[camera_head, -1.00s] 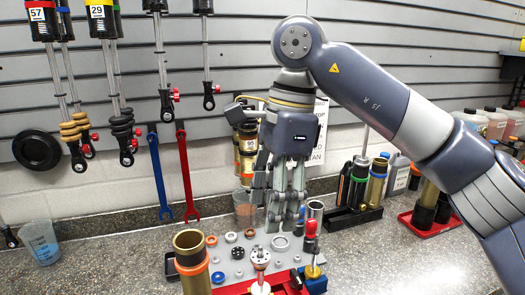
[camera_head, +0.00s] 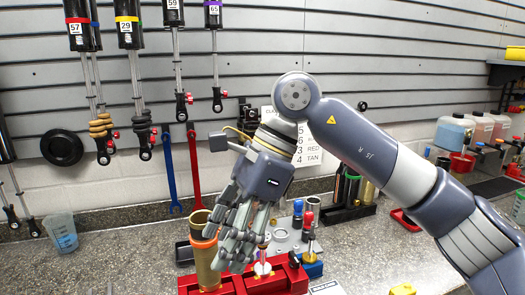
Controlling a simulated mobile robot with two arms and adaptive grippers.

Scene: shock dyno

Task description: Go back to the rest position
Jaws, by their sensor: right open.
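My right gripper (camera_head: 240,236) hangs over the parts area of the bench, pointing down, its fingers apart and empty. It overlaps a gold cylinder with an orange ring (camera_head: 206,262) in the picture; I cannot tell whether they touch. The gripper hides part of the small parts behind it. A red fixture (camera_head: 277,282) lies below the gripper, with a white and metal piece (camera_head: 262,266) standing at it. My left gripper does not show.
Shock absorbers (camera_head: 140,100) hang on the slatted wall, beside a blue wrench (camera_head: 170,170) and a red wrench (camera_head: 194,170). A measuring cup (camera_head: 61,233) stands at left. Bottles (camera_head: 480,127) stand at the far right.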

